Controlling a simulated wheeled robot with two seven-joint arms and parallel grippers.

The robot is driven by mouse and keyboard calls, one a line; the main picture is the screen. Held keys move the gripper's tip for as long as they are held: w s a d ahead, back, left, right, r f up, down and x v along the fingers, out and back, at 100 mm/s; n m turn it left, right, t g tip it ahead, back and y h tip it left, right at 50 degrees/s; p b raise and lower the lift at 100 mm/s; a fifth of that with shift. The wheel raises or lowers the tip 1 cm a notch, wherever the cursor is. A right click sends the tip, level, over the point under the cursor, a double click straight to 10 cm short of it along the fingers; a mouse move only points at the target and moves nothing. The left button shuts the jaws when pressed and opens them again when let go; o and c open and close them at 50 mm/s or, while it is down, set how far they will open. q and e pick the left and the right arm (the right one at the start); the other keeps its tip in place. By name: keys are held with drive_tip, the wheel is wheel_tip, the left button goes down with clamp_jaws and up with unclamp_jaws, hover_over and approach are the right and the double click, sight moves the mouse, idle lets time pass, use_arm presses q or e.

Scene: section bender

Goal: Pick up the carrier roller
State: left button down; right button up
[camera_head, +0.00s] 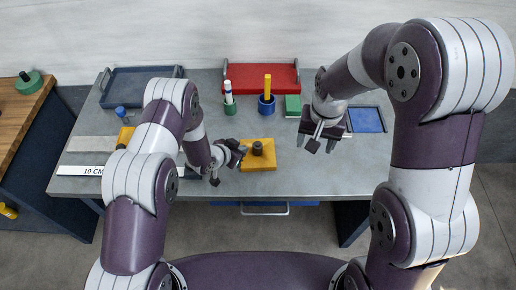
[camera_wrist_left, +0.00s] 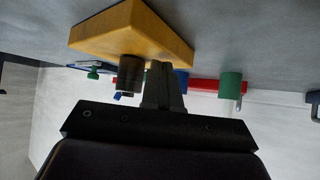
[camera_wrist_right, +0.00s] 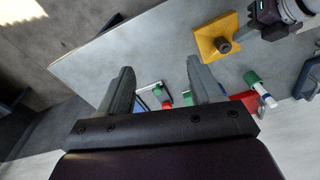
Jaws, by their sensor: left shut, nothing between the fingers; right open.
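A dark cylinder, which looks like the carrier roller (camera_head: 258,148), stands upright on a yellow block (camera_head: 262,163) in the middle of the table. In the left wrist view the roller (camera_wrist_left: 130,74) appears just left of the fingers, with the yellow block (camera_wrist_left: 130,32) above in the picture. My left gripper (camera_head: 238,151) is shut and empty, close beside the roller and not around it. My right gripper (camera_head: 321,144) is open and empty, to the right of the yellow block and above the table. The right wrist view also shows the roller (camera_wrist_right: 224,46) on its block.
Behind stand a red tray (camera_head: 262,79), a blue cup (camera_head: 267,104) and a green cup (camera_head: 230,107) with upright items, and a green block (camera_head: 293,106). A blue-grey tray (camera_head: 140,84) is back left. A blue pad (camera_head: 366,119) lies right. The table's front right is clear.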

drive_tip(key=w+a+f+m, duration=0.3)
drive_tip(key=w+a+f, duration=0.2)
drive_tip(key=w+a, duration=0.3)
drive_tip(key=m+g, duration=0.1)
drive_tip(key=m, duration=0.1)
hover_over(258, 143)
wheel_tip(258, 143, down, 5)
drive_tip(key=shift+m, duration=0.4)
wheel_tip(258, 143, down, 12)
drive_tip(key=shift+f, duration=0.1)
clamp_jaws()
